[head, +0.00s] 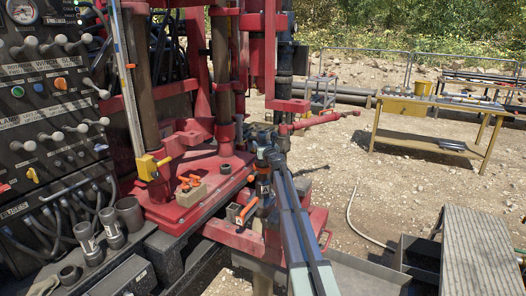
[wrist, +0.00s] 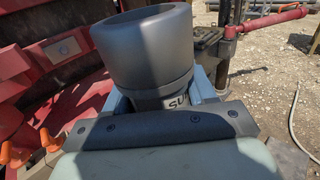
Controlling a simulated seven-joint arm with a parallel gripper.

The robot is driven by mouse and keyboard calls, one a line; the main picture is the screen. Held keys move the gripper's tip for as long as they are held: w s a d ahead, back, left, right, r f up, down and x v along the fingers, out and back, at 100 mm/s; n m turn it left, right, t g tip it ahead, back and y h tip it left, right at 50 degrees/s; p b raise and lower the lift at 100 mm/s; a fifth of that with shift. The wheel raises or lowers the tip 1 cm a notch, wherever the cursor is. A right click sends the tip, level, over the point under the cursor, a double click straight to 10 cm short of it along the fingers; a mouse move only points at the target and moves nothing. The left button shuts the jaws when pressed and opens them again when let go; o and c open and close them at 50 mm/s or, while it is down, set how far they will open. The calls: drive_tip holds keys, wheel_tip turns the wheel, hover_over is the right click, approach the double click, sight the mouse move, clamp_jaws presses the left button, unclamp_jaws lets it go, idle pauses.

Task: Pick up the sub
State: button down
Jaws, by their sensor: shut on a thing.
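The sub is a dark grey, thick-walled hollow cylinder (wrist: 145,45) with a wide upper collar and a narrower lower part marked with letters beginning "SU". It fills the upper middle of the wrist view, with its open top showing. My gripper (wrist: 163,98) is shut on the narrower lower part, with a pale finger on each side. The lower end is hidden behind the dark wrist plate. In the head view my gripper (head: 266,156) is at the end of my arm, beside the red rig; the sub is hard to make out there.
The red rig base (head: 185,210) with pipes and posts stands close on the left. Grey cylinders (head: 110,228) stand by the control panel (head: 50,110). A yellow table (head: 440,108) stands far right. Open gravel lies to the right, beyond a grey grated step (head: 482,250).

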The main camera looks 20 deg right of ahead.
drive_tip(key=shift+r, duration=0.2)
idle(0.3)
wheel_tip(320, 180, up, 10)
drive_tip(key=shift+f, duration=0.15)
idle(0.4)
drive_tip(key=shift+d, duration=0.15)
idle(0.9)
